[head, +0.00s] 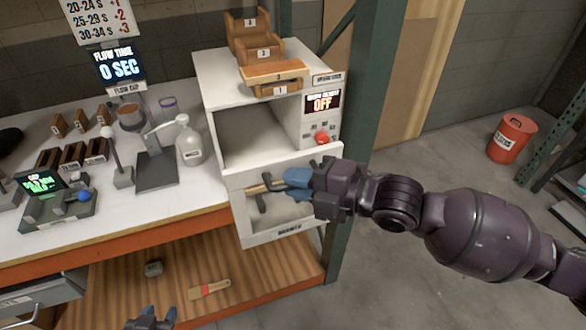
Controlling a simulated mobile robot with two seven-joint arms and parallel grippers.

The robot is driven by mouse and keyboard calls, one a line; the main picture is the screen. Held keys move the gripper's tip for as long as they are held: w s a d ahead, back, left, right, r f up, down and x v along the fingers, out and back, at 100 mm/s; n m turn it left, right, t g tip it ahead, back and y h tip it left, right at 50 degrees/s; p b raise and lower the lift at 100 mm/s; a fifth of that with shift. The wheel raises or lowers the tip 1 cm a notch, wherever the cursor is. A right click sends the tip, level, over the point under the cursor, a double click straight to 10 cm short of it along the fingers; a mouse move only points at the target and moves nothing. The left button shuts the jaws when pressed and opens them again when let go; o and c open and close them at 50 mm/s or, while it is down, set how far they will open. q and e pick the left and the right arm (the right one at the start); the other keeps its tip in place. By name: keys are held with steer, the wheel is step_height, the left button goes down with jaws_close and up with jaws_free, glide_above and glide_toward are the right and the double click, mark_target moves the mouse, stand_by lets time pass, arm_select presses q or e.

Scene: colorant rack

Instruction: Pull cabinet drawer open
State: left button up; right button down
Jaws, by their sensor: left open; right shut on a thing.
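The white cabinet (215,72) stands at the right end of the workbench. Its upper left compartment (250,135) is open at the front. Below it is the drawer front (240,222), a pale panel with a small label at its bottom edge. A bar handle (258,188) crosses the panel. My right gripper (285,183) reaches in from the right and is shut on the handle, hiding part of it and of the panel. How far the drawer stands out is hard to tell. My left gripper (158,316) is open and empty at the bottom edge, away from the cabinet.
A pump bottle (190,142), a lever press (155,165) and several small brown blocks stand on the bench left of the cabinet. Stepped wooden holders (262,48) sit on top of it. A brush (209,289) lies on the lower shelf. A green post (362,90) stands close behind.

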steer(key=shift+s+d, duration=0.15)
steer(key=shift+s, duration=0.15)
arm_select(q)
steer(key=shift+s, duration=0.15)
steer(key=shift+s+f, duration=0.1)
steer(key=shift+s, duration=0.05)
steer(key=shift+s, duration=0.1)
arm_select(e)
steer(key=c, duration=1.2)
jaws_free()
steer(key=shift+o, duration=0.2)
arm_select(q)
steer(key=shift+f, duration=0.1)
steer(key=shift+w+f+b, duration=0.25)
steer(key=shift+f+b, duration=0.3)
steer(key=shift+b, duration=0.2)
arm_select(e)
steer(key=v, duration=1)
steer(key=shift+s+d, duration=0.2)
steer(key=shift+d, duration=0.1)
